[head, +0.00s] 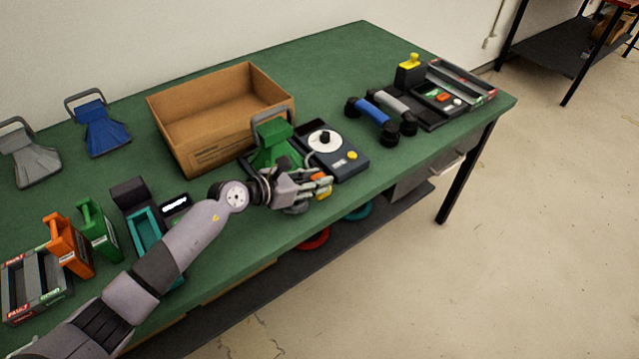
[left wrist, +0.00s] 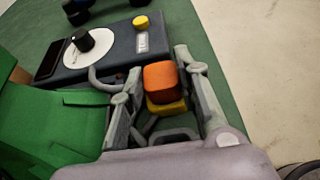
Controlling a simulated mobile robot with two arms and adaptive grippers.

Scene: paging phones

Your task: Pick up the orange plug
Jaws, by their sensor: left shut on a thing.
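The orange plug (head: 321,178) is between the fingers of my left gripper (head: 318,184), near the front edge of the green table. In the left wrist view the plug (left wrist: 160,80) shows an orange top with a yellow part below it. The fingers of my left gripper (left wrist: 161,95) stand on both sides of the plug and are shut on it. I cannot tell whether the plug touches the table. My right gripper is not in view.
A dark box with a white dial (head: 326,139) stands just behind the plug. A green handled thing (head: 274,142) is close beside my gripper, before a cardboard box (head: 175,134). Handsets (head: 371,115) lie at the right. Orange (head: 68,245) and green blocks (head: 98,230) stand at the left.

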